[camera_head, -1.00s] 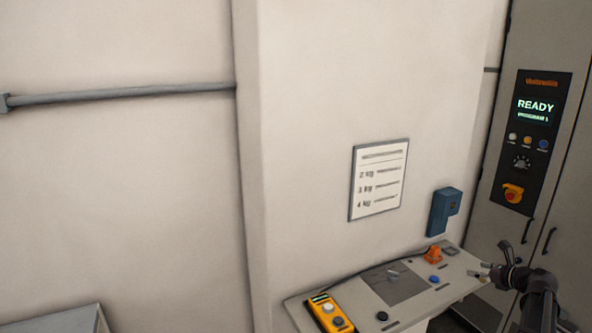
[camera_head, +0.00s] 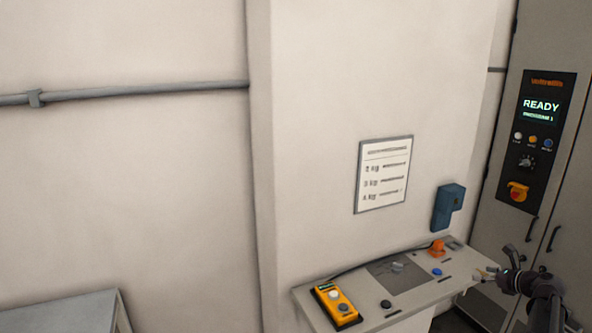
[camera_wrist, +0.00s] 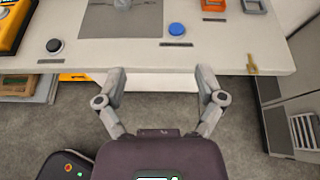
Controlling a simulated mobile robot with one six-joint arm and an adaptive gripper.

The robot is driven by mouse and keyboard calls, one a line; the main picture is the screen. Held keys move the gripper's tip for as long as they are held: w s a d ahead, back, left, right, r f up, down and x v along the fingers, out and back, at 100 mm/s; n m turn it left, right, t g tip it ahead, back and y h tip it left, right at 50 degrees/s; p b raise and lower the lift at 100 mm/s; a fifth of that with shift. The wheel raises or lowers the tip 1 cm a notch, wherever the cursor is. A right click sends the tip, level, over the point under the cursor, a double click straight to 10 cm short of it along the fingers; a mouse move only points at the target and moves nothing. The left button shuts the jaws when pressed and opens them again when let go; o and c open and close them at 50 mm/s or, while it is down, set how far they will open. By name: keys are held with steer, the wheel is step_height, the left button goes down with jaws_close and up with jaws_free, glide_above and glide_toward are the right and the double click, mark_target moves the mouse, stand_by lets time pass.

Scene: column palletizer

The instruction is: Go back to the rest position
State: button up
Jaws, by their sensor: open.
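My gripper (camera_head: 494,262) is at the lower right of the head view, by the right end of a light bench (camera_head: 420,295). In the wrist view my gripper (camera_wrist: 160,78) has its two fingers wide apart with nothing between them. The fingertips point at the front edge of the bench (camera_wrist: 215,58), and the grey floor shows below.
On the bench are a yellow handheld unit (camera_head: 337,307), a blue knob (camera_head: 437,272), a dark knob (camera_head: 386,304) and an orange item (camera_head: 437,249). A cabinet with a READY panel (camera_head: 535,135) stands right. A grey surface (camera_head: 65,312) is lower left.

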steer(key=s+a+f+n+g, duration=0.3)
steer(key=a+n, duration=0.4)
steer(key=a, duration=0.6)
steer(key=a+f+n+g, duration=0.4)
steer(key=a+n, duration=0.3)
steer(key=a, duration=0.5)
steer(key=s+a+f+n+g+h, duration=0.2)
steer(key=s+a+n+g+h, duration=0.1)
steer(key=s+a+n, duration=0.5)
steer(key=s+a+f+n+g+h, duration=0.2)
steer(key=s+a+n, duration=0.4)
steer(key=a+n, duration=0.3)
step_height(320, 180, down, 10)
steer(key=b, duration=1)
steer(key=shift+a+f, duration=0.1)
